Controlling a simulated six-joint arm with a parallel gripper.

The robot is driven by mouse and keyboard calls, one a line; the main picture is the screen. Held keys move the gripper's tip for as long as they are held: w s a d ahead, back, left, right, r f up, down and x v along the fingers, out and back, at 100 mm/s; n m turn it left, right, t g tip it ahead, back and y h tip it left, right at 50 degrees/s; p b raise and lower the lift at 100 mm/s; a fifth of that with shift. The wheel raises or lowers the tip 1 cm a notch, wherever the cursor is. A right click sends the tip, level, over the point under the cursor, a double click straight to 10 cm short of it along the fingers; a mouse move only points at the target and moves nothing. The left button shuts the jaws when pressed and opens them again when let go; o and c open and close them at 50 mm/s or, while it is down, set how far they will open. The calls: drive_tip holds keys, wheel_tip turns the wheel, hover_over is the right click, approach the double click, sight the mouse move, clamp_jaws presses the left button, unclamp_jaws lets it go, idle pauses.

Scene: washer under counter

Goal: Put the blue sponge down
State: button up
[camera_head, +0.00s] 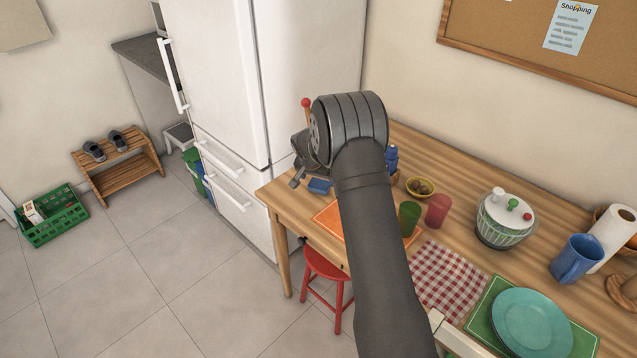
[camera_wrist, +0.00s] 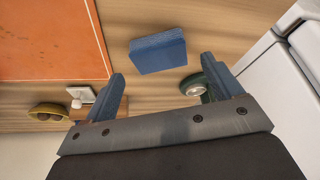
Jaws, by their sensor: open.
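The blue sponge (camera_head: 320,187) lies on the wooden table (camera_head: 276,192) near its left end, beside the orange mat. In the wrist view the sponge (camera_wrist: 158,53) sits just beyond my fingertips, between their lines, with a gap to both. My gripper (camera_head: 295,178) is low over the table's left end, partly hidden behind my wrist. In the wrist view my gripper (camera_wrist: 163,75) is open, with nothing between its fingers.
The orange mat (camera_wrist: 50,38) lies left of the sponge in the wrist view. A round green object (camera_wrist: 192,85) is close to the right finger. A yellow bowl (camera_head: 420,187), a green cup (camera_head: 409,218) and a red cup (camera_head: 438,210) stand further along. The fridge (camera_head: 310,70) borders the table.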

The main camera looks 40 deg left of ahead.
sight(319, 184)
drive_tip(key=v, duration=0.8)
drive_tip(key=shift+f, duration=0.1)
drive_tip(key=x, duration=1.2)
drive_tip(key=shift+r, duration=1.45)
